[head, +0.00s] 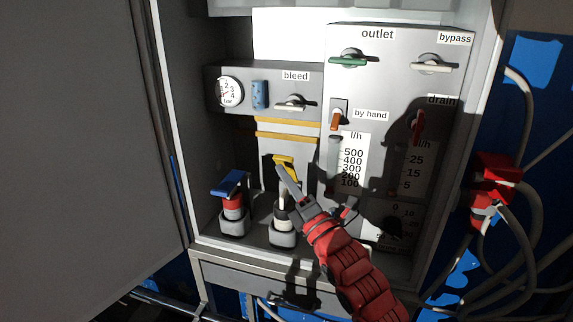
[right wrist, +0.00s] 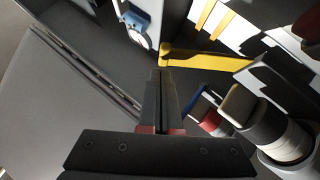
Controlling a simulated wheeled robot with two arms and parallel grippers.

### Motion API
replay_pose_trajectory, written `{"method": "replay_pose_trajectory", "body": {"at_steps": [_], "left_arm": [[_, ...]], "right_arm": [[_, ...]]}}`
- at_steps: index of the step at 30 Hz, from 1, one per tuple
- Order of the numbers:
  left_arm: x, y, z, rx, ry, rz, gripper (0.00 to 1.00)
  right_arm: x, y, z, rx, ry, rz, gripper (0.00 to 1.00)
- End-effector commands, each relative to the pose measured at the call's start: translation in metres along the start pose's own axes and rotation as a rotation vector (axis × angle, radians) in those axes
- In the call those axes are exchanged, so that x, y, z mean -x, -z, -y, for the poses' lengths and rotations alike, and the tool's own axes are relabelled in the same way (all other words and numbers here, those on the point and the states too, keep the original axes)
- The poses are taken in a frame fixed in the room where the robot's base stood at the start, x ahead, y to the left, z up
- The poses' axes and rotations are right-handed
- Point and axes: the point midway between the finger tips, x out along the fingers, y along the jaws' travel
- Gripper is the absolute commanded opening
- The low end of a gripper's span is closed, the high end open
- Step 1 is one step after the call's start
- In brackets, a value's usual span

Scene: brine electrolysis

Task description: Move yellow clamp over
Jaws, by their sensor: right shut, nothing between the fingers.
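The yellow clamp (head: 285,160) is a flat lever inside the open cabinet, above the middle grey socket (head: 283,238). It also shows in the right wrist view as a long bar with a rounded left end (right wrist: 205,59). My right gripper (head: 281,172) reaches in from the lower right, its fingers together and empty. Its fingertips lie at the clamp in the head view and just short of its rounded end in the wrist view; I cannot tell if they touch. The fingers partly cover the clamp. My left gripper is not in view.
A blue lever (head: 229,182) on a red cap stands close on the left. The right panel (head: 455,85) carries handles and flow scales. A gauge (head: 229,92) sits at the upper left. A cabinet door (head: 80,150) stands open at left; hoses (head: 525,215) hang at right.

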Motion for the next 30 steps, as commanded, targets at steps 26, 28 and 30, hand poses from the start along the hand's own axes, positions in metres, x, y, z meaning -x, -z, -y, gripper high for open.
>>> {"method": "replay_pose_trajectory", "body": {"at_steps": [26, 28, 30], "left_arm": [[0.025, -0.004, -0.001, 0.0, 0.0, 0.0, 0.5], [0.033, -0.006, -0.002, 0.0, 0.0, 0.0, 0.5], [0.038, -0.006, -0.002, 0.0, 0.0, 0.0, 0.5]], "right_arm": [[-0.01, -0.013, -0.001, -0.066, 0.063, 0.004, 0.0], [-0.013, -0.016, -0.002, -0.093, 0.09, 0.005, 0.0], [-0.018, -0.021, -0.005, -0.128, 0.123, 0.006, 0.0]]}}
